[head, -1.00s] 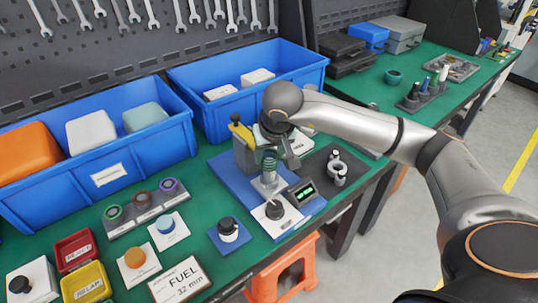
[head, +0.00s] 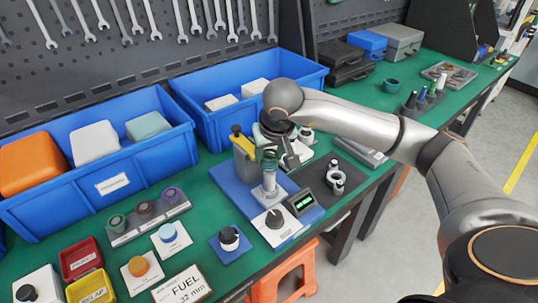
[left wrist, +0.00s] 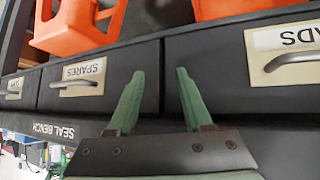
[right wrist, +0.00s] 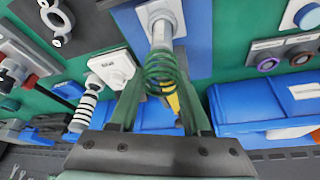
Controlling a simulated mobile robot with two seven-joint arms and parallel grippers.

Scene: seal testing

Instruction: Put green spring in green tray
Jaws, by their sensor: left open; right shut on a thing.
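The green spring (head: 268,160) is between the fingers of my right gripper (head: 280,156), which is shut on it. In the right wrist view the spring (right wrist: 160,72) stands out between the fingertips (right wrist: 160,95). Its far end is in line with the silver post (head: 269,187) on the blue fixture plate; I cannot tell whether it still surrounds the post's top. My left gripper (left wrist: 160,95) is open and empty in the left wrist view, facing the drawer fronts below the bench. I see no tray that is clearly green.
A red tray (head: 80,262) and yellow tray (head: 92,290) stand at the front left. A grey rack (head: 148,224) holds green, brown and purple rings. Blue bins (head: 112,183) line the back. A dial unit (head: 276,224) and lit display (head: 303,204) sit beside the post.

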